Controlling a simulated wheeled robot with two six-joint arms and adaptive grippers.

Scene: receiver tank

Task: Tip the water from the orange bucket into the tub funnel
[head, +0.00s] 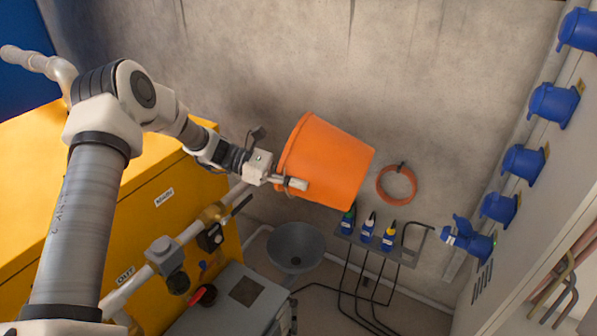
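The orange bucket (328,160) is in the middle of the head view, up off the floor and tilted over. Its mouth and any water in it are not visible. My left gripper (290,183) is at the bucket's left side, shut on it; one finger shows against the orange wall and the rest of the grip is hidden. The grey tub funnel (296,246) is lower in the picture, below and a little left of the bucket, and apart from it. No water stream shows. My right gripper is not in view.
A yellow cabinet (60,190) and pipes with valves stand at left. A grey box (232,306) is at the bottom. Blue sockets (553,104) line the right panel.

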